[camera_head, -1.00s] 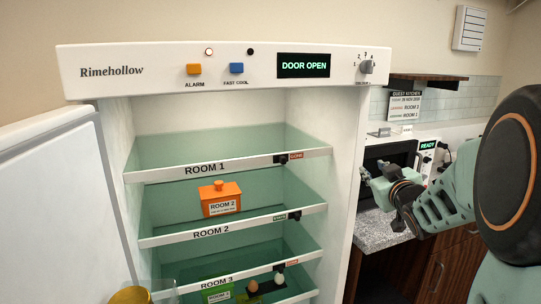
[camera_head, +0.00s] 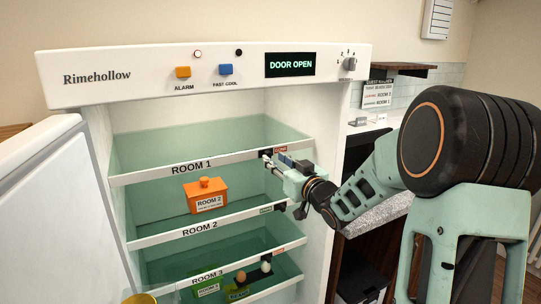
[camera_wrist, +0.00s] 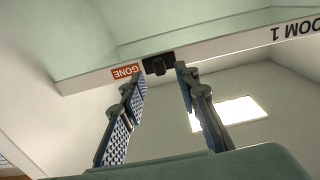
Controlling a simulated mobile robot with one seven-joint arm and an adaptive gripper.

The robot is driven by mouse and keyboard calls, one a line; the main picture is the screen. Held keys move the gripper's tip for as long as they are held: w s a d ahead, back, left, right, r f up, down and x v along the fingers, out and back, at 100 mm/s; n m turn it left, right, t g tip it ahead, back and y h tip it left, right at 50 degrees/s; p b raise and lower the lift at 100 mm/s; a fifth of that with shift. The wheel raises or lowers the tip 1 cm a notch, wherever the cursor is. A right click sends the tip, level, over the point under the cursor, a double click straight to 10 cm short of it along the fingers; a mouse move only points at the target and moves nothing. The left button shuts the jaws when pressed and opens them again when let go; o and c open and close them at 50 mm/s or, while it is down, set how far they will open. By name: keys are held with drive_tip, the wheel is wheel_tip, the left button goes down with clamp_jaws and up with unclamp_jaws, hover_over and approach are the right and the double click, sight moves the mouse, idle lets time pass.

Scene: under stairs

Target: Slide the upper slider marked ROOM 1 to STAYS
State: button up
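The upper slider is a small black knob (camera_head: 266,154) on the white front rail of the ROOM 1 shelf (camera_head: 150,176). A red GONE label (camera_head: 281,149) shows just right of it; no STAYS label shows on this rail. In the wrist view the picture is upside down, with the knob (camera_wrist: 158,65) right of the GONE label (camera_wrist: 125,72). My gripper (camera_head: 274,166) is at the rail's right end, and its fingers (camera_wrist: 161,77) are spread around or just short of the knob. I cannot tell whether they touch it.
The ROOM 2 shelf rail (camera_head: 165,236) below has its own black slider and a green label. The open fridge door (camera_head: 50,215) is at the left; a counter (camera_head: 380,212) is at the right.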

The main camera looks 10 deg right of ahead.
sight(270, 155)
drive_tip(key=shift+x, duration=1.85)
drive_tip(key=shift+c, duration=0.6)
clamp_jaws()
